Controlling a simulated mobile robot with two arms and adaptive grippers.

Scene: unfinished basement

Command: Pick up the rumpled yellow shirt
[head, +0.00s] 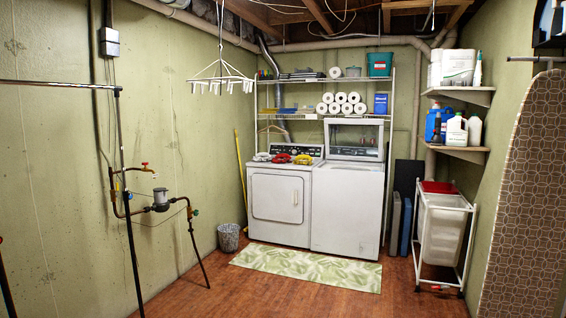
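A small rumpled yellow item (303,159), which looks like the yellow shirt, lies on top of the white dryer (279,204) across the room. It is at the right end of a row, beside a rumpled red item (281,158) and a whitish one (262,157). They are too small to make out in detail. Neither of my grippers is in view.
A washer (346,212) with its lid raised stands right of the dryer. A leaf-patterned mat (310,269) lies in front. A wastebasket (229,237), pipes (160,199), a hamper cart (442,228) and an ironing board (527,200) flank the clear wooden floor.

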